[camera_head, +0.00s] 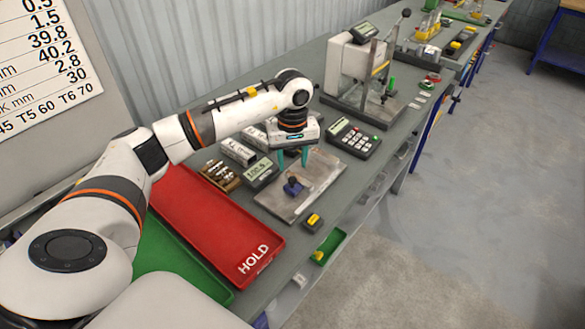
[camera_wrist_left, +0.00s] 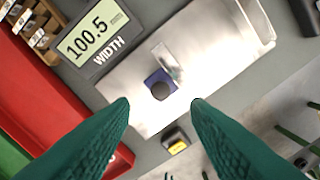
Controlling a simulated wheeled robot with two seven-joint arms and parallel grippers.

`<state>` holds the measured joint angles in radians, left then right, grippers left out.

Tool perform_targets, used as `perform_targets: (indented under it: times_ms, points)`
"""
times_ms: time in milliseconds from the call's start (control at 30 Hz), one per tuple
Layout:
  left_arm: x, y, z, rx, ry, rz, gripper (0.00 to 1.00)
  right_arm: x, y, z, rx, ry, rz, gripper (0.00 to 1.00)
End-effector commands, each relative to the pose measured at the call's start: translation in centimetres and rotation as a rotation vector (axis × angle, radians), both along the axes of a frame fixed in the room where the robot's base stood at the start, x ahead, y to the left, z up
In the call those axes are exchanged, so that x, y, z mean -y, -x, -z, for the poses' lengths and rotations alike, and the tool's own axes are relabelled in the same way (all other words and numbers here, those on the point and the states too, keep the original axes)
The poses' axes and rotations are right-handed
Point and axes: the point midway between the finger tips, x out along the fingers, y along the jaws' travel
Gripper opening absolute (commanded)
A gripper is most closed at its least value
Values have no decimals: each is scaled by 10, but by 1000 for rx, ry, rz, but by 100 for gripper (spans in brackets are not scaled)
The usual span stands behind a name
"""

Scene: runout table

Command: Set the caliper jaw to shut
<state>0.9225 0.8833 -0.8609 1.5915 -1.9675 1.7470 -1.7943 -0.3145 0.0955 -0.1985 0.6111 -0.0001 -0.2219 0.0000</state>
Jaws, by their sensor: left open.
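The caliper jaw, a small blue block with a dark round knob (camera_head: 293,187), sits on a bright metal plate (camera_head: 325,170). In the left wrist view the blue block (camera_wrist_left: 160,86) lies near the plate's middle, with a short metal bar (camera_wrist_left: 168,62) beside it. My left gripper (camera_head: 292,161) is open and points down above the plate, just behind the block. In the left wrist view its teal fingers (camera_wrist_left: 160,103) stand apart, either side of the knob, with nothing between them. A display marked WIDTH (camera_wrist_left: 94,38) reads 100.5. My right gripper does not show.
A red HOLD tray (camera_head: 215,220) and a green tray (camera_head: 165,255) lie left of the plate. A keypad device (camera_head: 353,138) stands behind. A yellow button (camera_head: 313,220) is by the plate's front corner. A white press-like machine (camera_head: 350,70) stands farther back.

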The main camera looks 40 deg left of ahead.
Motion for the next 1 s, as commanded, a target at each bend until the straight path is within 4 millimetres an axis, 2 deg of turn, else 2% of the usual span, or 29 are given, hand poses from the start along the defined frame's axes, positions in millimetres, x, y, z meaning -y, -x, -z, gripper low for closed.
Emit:
perform_targets:
  times_ms: [100, 300, 667, 700, 767, 933, 1000]
  points:
    - [1, 1, 21, -5, 1, -1, 43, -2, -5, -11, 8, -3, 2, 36]
    - [1, 0, 46, -1, 2, 0, 43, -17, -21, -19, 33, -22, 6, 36]
    - [1, 0, 53, 1, 1, 0, 43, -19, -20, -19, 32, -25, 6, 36]
    - [1, 0, 53, 1, 1, 0, 41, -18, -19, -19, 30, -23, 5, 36]
    - [1, 0, 53, 1, 1, 0, 32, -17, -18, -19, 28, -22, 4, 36]
    - [1, 0, 53, 1, 1, 0, 4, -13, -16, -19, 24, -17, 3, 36]
    - [1, 0, 53, 1, 1, 0, 0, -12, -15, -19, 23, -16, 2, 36]
